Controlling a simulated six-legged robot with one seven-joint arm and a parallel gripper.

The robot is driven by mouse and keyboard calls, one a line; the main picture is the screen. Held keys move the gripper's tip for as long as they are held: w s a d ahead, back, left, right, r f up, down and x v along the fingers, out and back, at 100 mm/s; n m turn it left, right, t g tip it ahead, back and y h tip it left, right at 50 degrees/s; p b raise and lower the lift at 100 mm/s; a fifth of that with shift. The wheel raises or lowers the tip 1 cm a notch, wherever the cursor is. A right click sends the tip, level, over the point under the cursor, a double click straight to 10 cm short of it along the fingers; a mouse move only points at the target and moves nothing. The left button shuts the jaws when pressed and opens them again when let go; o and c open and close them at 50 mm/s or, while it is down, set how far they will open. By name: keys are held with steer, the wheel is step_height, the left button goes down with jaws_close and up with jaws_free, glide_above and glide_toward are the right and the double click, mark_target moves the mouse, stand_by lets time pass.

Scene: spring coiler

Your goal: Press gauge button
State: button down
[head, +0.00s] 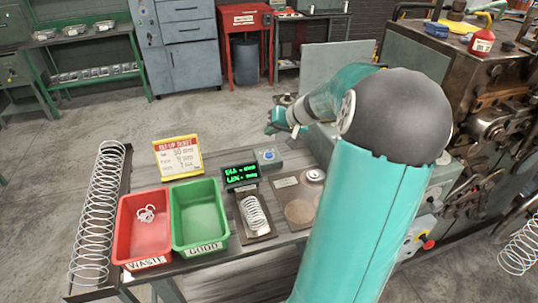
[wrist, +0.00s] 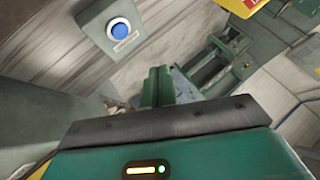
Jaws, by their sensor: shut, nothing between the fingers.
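The blue round button (head: 268,154) sits on a small grey box on the bench, just right of the gauge's black display (head: 240,174) with green text. In the wrist view the blue button (wrist: 119,29) is at the upper left, on its grey box with a small label. A coiled spring (head: 253,212) lies on the gauge tray below the display. My gripper (head: 270,127) is above and beyond the button box, apart from it. In the wrist view its green fingers (wrist: 158,85) are shut and empty, to the lower right of the button.
A red waste bin (head: 127,231) holds a few white coils; the green good bin (head: 200,190) looks empty. A yellow-and-red set-up sheet (head: 178,157) stands behind them. A long spring (head: 97,215) lies in a rack at left. A large machine (head: 470,90) stands at right.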

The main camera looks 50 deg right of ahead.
mark_target(272, 156)
steer(key=shift+f, duration=3.1)
steer(key=shift+f, duration=0.4)
steer(key=shift+f, duration=0.4)
steer(key=shift+r, duration=0.85)
steer(key=shift+r, duration=2.5)
